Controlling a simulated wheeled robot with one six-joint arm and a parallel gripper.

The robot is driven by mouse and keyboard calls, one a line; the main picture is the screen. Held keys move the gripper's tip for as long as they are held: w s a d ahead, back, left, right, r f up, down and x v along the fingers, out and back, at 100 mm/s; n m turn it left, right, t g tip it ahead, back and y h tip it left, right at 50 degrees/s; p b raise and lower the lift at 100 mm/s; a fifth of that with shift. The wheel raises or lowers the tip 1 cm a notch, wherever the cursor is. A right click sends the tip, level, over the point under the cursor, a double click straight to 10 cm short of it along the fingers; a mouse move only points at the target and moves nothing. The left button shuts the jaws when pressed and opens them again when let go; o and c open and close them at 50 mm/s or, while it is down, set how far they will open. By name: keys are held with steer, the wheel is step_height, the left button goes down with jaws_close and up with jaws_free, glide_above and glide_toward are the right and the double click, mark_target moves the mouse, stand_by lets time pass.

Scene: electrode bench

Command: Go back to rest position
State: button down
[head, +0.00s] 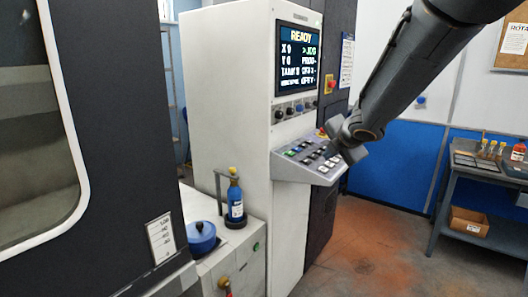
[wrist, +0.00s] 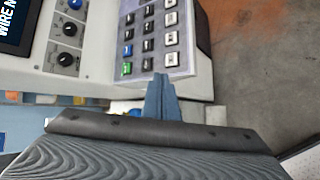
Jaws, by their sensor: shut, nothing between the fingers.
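My gripper (head: 334,152) is over the right part of the sloped control panel (head: 292,168), at the end of my arm that comes in from the upper right. In the wrist view my gripper (wrist: 160,76) shows as two blue-grey fingers pressed together, with nothing between them. The fingertips lie in front of the lower edge of the keypad (wrist: 147,62), close to its dark, white, blue and green keys. I cannot tell whether they touch the panel. The screen (head: 297,62) above the panel reads READY.
A blue bottle (head: 235,200) and a round blue-lidded pot (head: 201,238) stand on a low cabinet at the left. A dark machine with a window fills the left side. A workbench (head: 489,168) with bottles stands at the right. Open floor (head: 390,240) lies between.

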steer(key=s+f+m+g, duration=0.3)
steer(key=s+f+m, duration=0.2)
steer(key=s+m, duration=0.3)
steer(key=s+f+m+g, duration=0.3)
steer(key=s+f+m, duration=0.3)
steer(key=s, duration=0.8)
steer(key=s+f+m+g+h, duration=0.1)
steer(key=s+f+m+g, duration=0.2)
steer(key=s+f+m, duration=0.3)
steer(key=s+m, duration=0.4)
steer(key=s, duration=0.1)
steer(key=shift+a+m, duration=0.25)
steer(key=shift+m, duration=0.05)
steer(key=shift+s, duration=0.1)
